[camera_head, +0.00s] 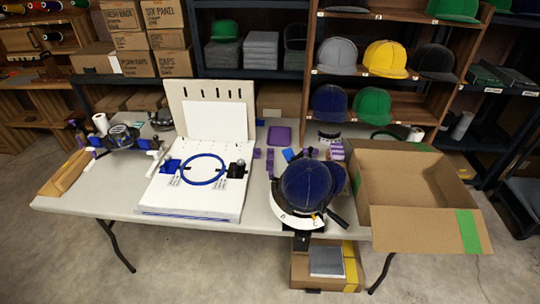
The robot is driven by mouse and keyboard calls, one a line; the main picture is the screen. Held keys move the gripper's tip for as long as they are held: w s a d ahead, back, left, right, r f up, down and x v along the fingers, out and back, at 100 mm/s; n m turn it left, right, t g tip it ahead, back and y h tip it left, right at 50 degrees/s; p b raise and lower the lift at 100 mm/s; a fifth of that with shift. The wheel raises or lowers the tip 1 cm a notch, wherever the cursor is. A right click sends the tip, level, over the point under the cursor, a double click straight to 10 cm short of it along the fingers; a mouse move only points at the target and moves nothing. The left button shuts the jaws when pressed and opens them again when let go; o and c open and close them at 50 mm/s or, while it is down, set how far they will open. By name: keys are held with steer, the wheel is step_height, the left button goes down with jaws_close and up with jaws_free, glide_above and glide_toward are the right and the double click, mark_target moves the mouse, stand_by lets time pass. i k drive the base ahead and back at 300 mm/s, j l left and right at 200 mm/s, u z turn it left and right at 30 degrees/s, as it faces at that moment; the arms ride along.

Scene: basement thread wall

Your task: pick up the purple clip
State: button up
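Small purple pieces lie on the white table (255,215). One small purple piece (256,153) is just right of the white board, and another, upright-looking purple piece (270,160) stands beside it. More purple pieces (335,150) are grouped behind the navy cap at the right. They are too small for me to tell which is the clip. A flat purple square item (280,135) lies behind them. My gripper does not show in this view.
A navy cap (306,186) sits on a holder at the table's front edge. The white board (190,190) carries a blue hoop (203,169). An open cardboard box (362,190) is at the right. A cap shelf (385,83) stands behind.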

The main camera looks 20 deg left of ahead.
mark_target(270, 151)
steer(key=i+j+u, duration=0.25)
steer(key=i+j, duration=0.2)
steer(key=i+j+u, duration=0.2)
steer(key=i+j, duration=0.25)
steer(key=j, duration=0.15)
steer(key=i+j+u, duration=0.25)
steer(key=i+j, duration=0.15)
steer(key=i, duration=0.15)
steer(key=i+j+u, duration=0.2)
steer(key=i, duration=0.3)
steer(key=u, duration=0.1)
